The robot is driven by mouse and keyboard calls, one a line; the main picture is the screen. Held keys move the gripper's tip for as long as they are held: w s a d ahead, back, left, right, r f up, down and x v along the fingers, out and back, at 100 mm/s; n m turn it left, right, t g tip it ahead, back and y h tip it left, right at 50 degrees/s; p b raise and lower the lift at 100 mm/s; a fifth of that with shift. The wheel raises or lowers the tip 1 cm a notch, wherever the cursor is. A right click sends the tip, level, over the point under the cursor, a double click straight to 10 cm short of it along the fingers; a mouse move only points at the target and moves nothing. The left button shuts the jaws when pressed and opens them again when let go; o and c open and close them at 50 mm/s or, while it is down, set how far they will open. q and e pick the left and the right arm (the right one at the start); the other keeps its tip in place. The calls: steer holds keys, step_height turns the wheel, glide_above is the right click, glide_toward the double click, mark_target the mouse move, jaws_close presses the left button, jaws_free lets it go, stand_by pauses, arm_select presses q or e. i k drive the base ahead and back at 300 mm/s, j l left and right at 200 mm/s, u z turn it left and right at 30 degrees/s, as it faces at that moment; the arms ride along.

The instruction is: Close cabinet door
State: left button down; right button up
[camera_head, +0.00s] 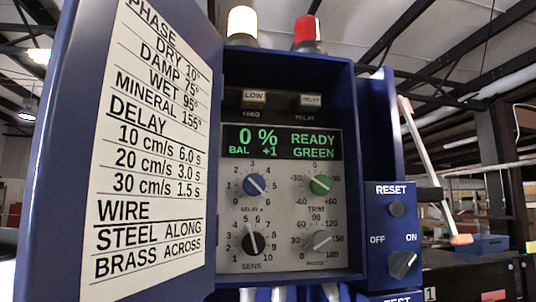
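The blue cabinet door (64,150) stands open on the left, hinged at the cabinet's left side. Its inner face carries a white printed chart (148,140) with phase, delay and wire settings. The blue cabinet (290,64) is open at the front. Inside are a lit green display reading 0 %, READY and GREEN, and a grey panel (287,215) with several knobs. Neither of my grippers can be made out in this view.
A white lamp (242,22) and a red lamp (306,32) stand on top of the cabinet. A blue control box (391,225) with a RESET button and an OFF/ON knob is to the right. Whitish parts (276,294) show below the cabinet, too cropped to identify.

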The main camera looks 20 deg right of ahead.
mark_target(119, 201)
steer(key=i+j, duration=0.15)
steer(key=j, duration=0.15)
steer(key=i+j+z, duration=0.1)
steer(key=j, duration=0.2)
steer(key=i+j, duration=0.2)
steer(key=j, duration=0.15)
steer(key=i+j, duration=0.15)
steer(key=j, duration=0.15)
steer(key=i+j+z, duration=0.1)
steer(key=j, duration=0.25)
steer(key=z, duration=1.75)
steer(key=i+j, duration=0.05)
steer(key=j, duration=0.05)
